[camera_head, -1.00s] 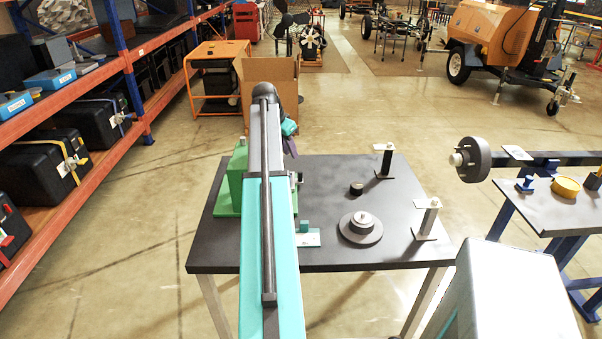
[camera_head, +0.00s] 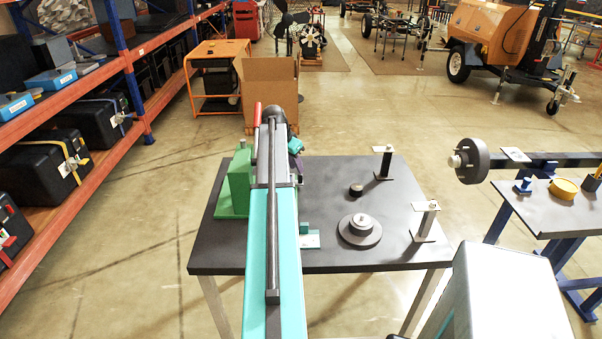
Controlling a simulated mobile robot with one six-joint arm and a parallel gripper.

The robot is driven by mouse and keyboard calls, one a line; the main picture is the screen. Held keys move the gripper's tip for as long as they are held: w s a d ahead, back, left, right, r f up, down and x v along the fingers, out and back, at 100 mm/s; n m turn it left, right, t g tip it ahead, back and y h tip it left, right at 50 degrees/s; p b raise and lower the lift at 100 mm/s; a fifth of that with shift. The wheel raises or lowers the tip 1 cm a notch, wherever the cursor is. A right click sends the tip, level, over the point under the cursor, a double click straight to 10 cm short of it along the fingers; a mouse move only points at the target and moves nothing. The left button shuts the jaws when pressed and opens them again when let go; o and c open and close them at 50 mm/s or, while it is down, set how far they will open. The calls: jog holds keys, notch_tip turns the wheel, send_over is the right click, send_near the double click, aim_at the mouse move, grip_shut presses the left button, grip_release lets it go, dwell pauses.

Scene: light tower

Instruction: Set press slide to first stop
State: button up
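The green press (camera_head: 238,183) stands at the left of the dark table, and my teal arm covers much of it. A red handle (camera_head: 257,113) rises just left of the far end of my arm. I cannot tell the press slide or its stops apart from here. A teal and purple part of my wrist shows beyond the arm, above the table's far edge. The fingers of my gripper are hidden or too small to make out, so I cannot see whether they touch the press.
The dark table (camera_head: 330,258) also bears a round stepped disc (camera_head: 360,230), a small dark puck (camera_head: 356,189), two upright posts (camera_head: 384,163) (camera_head: 427,221) and a small teal block on a plate (camera_head: 309,239). A second table (camera_head: 545,205) stands right. A cardboard box (camera_head: 270,85) stands behind.

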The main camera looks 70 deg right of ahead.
jog(key=shift+p+x, duration=0.85)
jog(key=shift+x, duration=2.4)
grip_shut()
